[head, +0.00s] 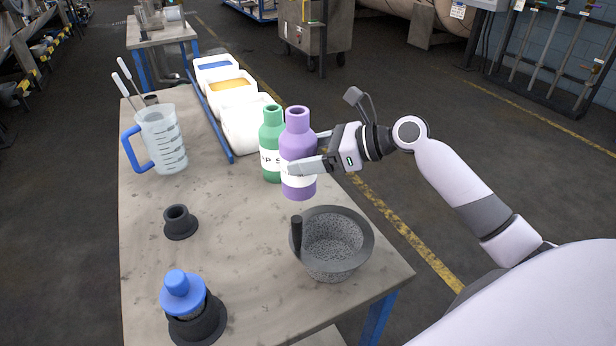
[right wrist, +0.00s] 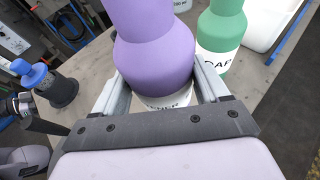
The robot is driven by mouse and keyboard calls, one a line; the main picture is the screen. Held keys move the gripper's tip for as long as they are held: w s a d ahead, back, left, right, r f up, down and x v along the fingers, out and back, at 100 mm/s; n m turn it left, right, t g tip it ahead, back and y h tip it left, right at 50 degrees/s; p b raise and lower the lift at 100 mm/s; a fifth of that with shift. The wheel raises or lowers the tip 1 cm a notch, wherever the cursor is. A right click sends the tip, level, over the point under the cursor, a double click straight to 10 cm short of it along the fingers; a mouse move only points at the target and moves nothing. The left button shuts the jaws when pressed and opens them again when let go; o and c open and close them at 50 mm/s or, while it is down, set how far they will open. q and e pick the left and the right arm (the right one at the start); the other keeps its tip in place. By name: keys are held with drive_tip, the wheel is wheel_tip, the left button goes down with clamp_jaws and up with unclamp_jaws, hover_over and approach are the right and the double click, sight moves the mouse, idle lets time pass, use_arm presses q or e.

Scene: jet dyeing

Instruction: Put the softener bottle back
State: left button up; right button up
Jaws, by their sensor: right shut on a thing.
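The purple bottle (head: 299,145) is upright above or on the right side of the table; I cannot tell whether its base touches the top. Its white label is mostly hidden by the fingers. My right gripper (head: 308,152) is shut on its body, one finger on each side. The right wrist view shows the purple bottle (right wrist: 155,55) between the fingers (right wrist: 155,90). A green bottle (head: 271,140), with a partly hidden label, stands just behind and left of it; it also shows in the right wrist view (right wrist: 220,30).
A grey speckled bowl (head: 331,245) with a dark handle stands near the front right edge. An empty black holder (head: 180,222) and a blue-topped item (head: 183,290) in a black base are at left. A measuring jug (head: 162,140) and white bins (head: 238,98) stand further back. The table middle is clear.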

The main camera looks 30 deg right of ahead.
drive_tip(key=shift+f+b, duration=0.3)
drive_tip(key=shift+f, duration=2.25)
drive_tip(key=shift+f, duration=0.15)
drive_tip(key=o, duration=1.3)
drive_tip(key=shift+r, duration=0.2)
drive_tip(key=v, duration=1.2)
drive_tip(key=shift+s, duration=0.1)
